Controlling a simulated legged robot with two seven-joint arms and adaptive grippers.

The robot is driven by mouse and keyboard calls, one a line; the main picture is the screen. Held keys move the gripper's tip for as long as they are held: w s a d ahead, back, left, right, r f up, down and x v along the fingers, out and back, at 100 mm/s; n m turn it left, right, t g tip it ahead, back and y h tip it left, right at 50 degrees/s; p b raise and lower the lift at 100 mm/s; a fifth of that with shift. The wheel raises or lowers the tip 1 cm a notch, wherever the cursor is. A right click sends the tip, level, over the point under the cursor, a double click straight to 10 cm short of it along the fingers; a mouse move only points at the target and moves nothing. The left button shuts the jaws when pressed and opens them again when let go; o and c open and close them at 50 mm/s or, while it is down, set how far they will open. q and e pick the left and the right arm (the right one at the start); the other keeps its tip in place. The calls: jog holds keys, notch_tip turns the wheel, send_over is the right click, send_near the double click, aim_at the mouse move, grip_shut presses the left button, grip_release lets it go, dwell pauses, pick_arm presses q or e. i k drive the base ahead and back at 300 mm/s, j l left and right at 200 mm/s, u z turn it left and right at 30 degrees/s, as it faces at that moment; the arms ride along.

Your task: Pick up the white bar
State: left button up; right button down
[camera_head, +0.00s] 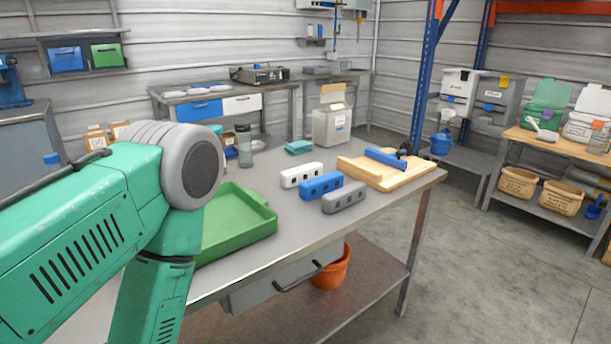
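The white bar (302,175) lies on the grey table, a short block with dark round holes along its front side. A blue bar (321,186) lies in front of it to the right, and a grey bar (344,197) lies in front of the blue one. The three bars lie apart, in a slanting row. Nothing touches the white bar except the table. A green arm of mine fills the left of the view and hides the table's left part. Neither gripper is in view.
A green tray (238,221) stands left of the bars. A wooden fixture (385,172) with a blue bar on it stands to the right. A white container (332,124), a teal block (299,147) and a jar (244,147) stand behind. Bare tabletop lies between tray and bars.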

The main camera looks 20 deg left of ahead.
aim_at(291, 178)
jog(key=i+l+u, duration=0.35)
jog(key=l, duration=0.25)
jog(key=i+l+u, duration=0.2)
jog(key=i+l, duration=0.05)
jog(key=l, duration=0.1)
